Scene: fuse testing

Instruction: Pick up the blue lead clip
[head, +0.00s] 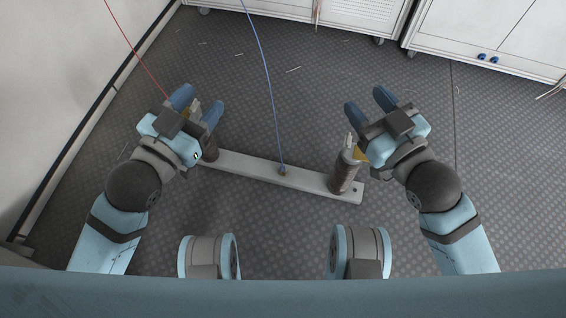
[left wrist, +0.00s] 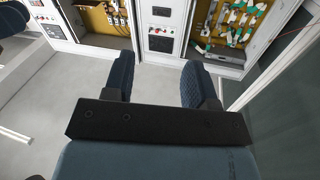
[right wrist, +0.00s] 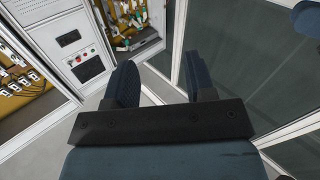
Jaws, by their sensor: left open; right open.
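My left gripper (head: 197,104) is open, up and to the left of the clip, in front of the bar's left end. My right gripper (head: 367,104) is open, up and to the right of the clip. Both are apart from it and look empty. Neither wrist view shows the clip.
A brown cylinder (head: 345,172) with metal ends stands at the bar's right end. Another (head: 210,148) at the left end is partly hidden by my left gripper. A red lead (head: 133,48) runs down to my left gripper area. White cabinets (head: 490,38) stand at the top right.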

